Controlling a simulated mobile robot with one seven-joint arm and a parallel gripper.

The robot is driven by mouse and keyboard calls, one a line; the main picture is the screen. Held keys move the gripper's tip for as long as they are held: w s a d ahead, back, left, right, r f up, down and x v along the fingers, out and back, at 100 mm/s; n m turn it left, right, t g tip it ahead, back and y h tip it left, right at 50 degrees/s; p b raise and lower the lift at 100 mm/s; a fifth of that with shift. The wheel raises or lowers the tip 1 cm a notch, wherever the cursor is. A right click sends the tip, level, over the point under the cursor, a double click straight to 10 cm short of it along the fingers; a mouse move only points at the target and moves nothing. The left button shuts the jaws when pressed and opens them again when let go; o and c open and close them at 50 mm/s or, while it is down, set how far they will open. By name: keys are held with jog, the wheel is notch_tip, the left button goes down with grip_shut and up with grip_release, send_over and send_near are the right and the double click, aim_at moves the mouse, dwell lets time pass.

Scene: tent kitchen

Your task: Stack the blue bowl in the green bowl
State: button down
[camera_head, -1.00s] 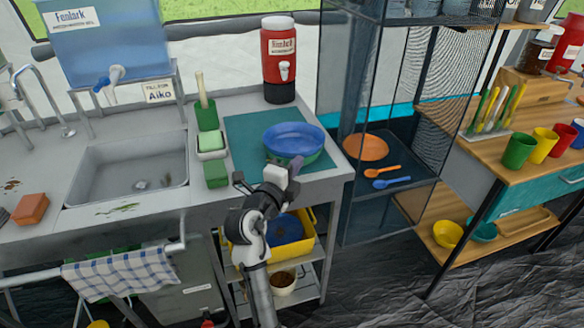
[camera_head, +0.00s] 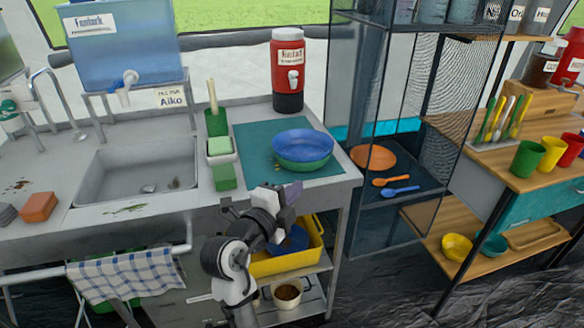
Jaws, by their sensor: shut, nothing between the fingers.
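The blue bowl (camera_head: 301,142) sits inside the green bowl (camera_head: 303,163), its rim level and the green wall showing below it. The stacked bowls stand on the teal mat (camera_head: 262,170) near the right end of the counter. My gripper (camera_head: 292,192) is shut and empty. It is in front of the counter's front edge, nearer to me than the bowls and apart from them.
A red drink dispenser (camera_head: 288,72) stands behind the mat. A sponge holder (camera_head: 219,150) and a sink (camera_head: 140,170) are to the left. A mesh-sided cabinet (camera_head: 385,150) stands close on the right. A yellow crate (camera_head: 285,264) is on the shelf below the counter.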

jog(key=w+d+r+n+g+y+p, duration=0.1)
jog(key=w+r+n+g, duration=0.1)
jog(key=w+n, duration=0.3)
jog(key=w+d+r+n+g+y+p, duration=0.2)
jog(key=w+r+n+g, duration=0.1)
jog(key=w+n+g, duration=0.1)
jog(key=w+d+r+n+g+y+p, duration=0.1)
jog(key=w+d+r+n+g+y, duration=0.1)
jog(key=w+n, duration=0.4)
jog(key=shift+d+r+n+g+p, duration=0.3)
jog(key=shift+r+g+p, duration=0.1)
jog(key=shift+r+g, duration=0.3)
jog(key=a+r+n+g+y+p, duration=0.1)
jog(key=a+r+n+g+y, duration=0.1)
jog(key=a+n+y, duration=0.35)
jog(key=shift+n+h, duration=0.65)
jog(key=shift+n, duration=0.1)
jog(key=x, duration=0.3)
jog(key=p+x, duration=0.1)
jog(key=x, duration=0.2)
jog(key=w+a+p+x, duration=0.1)
jog(key=x, duration=0.2)
jog(key=shift+a+f, duration=0.1)
jog(key=shift+f, duration=0.1)
jog(key=s+p, duration=0.1)
jog(key=s, duration=0.1)
jog(key=shift+s+r, duration=0.1)
jog(key=shift+s, duration=0.7)
